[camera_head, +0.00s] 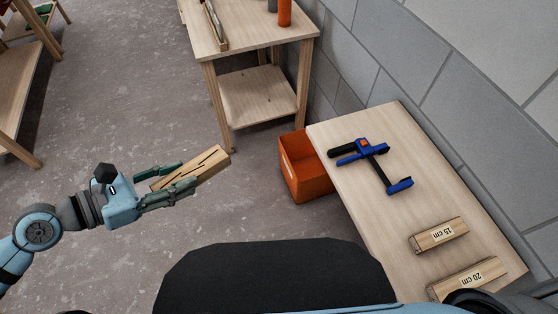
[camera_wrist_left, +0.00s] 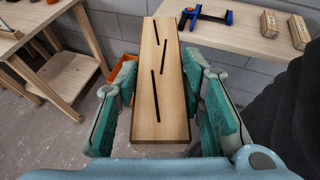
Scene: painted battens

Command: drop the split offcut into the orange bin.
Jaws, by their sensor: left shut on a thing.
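The split offcut (camera_head: 211,165) is a short piece of pale wood with dark cracks along its face. My left gripper (camera_head: 177,178) is shut on it, with green fingers on either side, and holds it above the floor. The offcut also fills the middle of the left wrist view (camera_wrist_left: 160,90), between the fingers (camera_wrist_left: 160,112). The orange bin (camera_head: 307,178) stands on the floor to the right of the offcut, apart from it, against the workbench's left side. In the left wrist view the bin (camera_wrist_left: 122,70) is partly hidden behind the offcut and a finger. My right gripper is not seen.
A wooden workbench (camera_head: 390,222) at the right bears a blue and black clamp (camera_head: 371,160) and blocks marked 15 cm (camera_head: 438,235) and 20 cm (camera_head: 466,280). Another wooden table (camera_head: 262,28) stands behind the bin. Clear floor lies between the offcut and bin. A grey block wall closes the right.

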